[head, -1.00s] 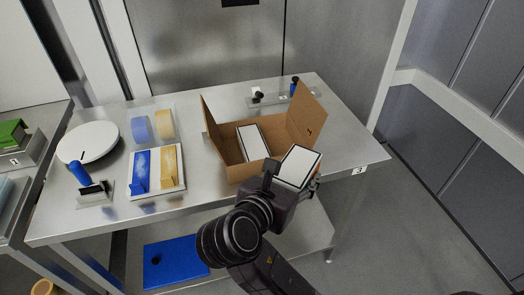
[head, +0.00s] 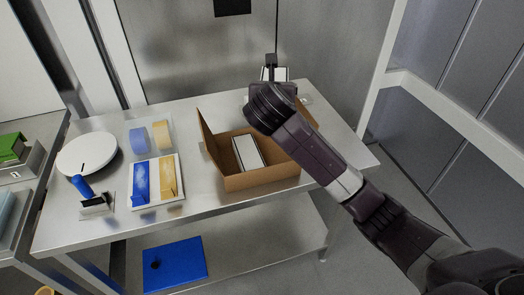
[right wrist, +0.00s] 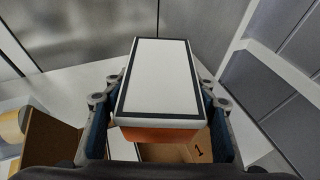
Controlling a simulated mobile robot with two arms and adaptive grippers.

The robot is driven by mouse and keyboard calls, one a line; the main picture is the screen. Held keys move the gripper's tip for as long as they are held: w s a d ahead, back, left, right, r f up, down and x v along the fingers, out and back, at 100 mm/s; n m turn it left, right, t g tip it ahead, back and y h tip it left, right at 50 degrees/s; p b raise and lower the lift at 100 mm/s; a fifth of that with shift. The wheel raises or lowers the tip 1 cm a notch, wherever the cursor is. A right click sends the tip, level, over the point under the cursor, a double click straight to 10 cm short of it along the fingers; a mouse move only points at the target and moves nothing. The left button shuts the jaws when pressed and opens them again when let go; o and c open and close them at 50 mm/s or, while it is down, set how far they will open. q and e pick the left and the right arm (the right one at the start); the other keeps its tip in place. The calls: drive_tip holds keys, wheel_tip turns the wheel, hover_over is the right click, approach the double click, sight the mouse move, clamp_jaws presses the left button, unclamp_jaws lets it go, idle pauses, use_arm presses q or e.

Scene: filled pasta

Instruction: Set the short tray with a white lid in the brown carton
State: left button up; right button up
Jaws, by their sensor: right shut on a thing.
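The brown carton (head: 262,180) stands open on the steel table, its flaps up. A white-lidded tray with a dark border (head: 248,152) lies inside it. My right gripper (head: 270,72) is beyond the carton toward the back wall in the head view, mostly hidden by my own arm. In the right wrist view it is shut on a short tray (right wrist: 158,72) with a white lid, black border and orange side. The carton (right wrist: 50,140) shows below and behind the held tray there. The held tray is raised above the table. My left gripper is not in view.
A white round disc (head: 87,153), a blue-handled tool (head: 95,200) and a tray of blue and yellow pieces (head: 154,205) stand left of the carton. A blue board (head: 175,265) lies on the lower shelf. My right arm covers the carton's right side.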

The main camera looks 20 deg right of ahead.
wheel_tip(320, 180, down, 19)
drive_tip(key=shift+r, duration=0.1)
idle(0.3)
drive_tip(key=o, duration=1)
drive_tip(key=shift+f, duration=0.2)
drive_tip(key=shift+r, duration=0.15)
drive_tip(key=v, duration=1.2)
drive_tip(key=shift+s+a, duration=0.1)
